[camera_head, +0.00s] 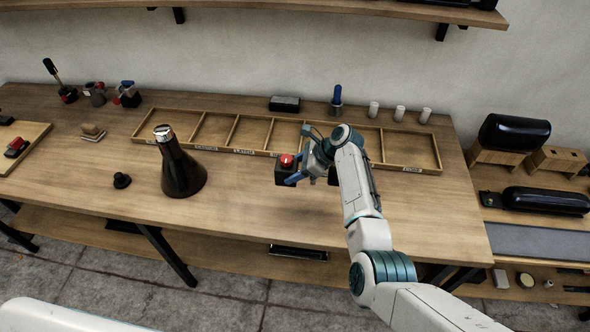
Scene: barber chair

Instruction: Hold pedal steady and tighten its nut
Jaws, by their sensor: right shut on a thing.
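My right gripper (293,179) reaches over the middle of the workbench (330,220) from the lower right. It is shut on a small dark block with a red, shiny round top (287,161), held at the near edge of the compartment tray. The fingers are small in the picture and partly hide the block. I cannot make out a pedal or a nut for certain. A dark cone-shaped piece with a silver cap (180,165) stands upright on the bench to the left, apart from the gripper. My left gripper is not in view.
A long, shallow wooden tray (204,149) with labelled compartments lies along the bench. White cups (399,113) and a blue-handled tool (336,98) stand behind. The front right of the bench is clear.

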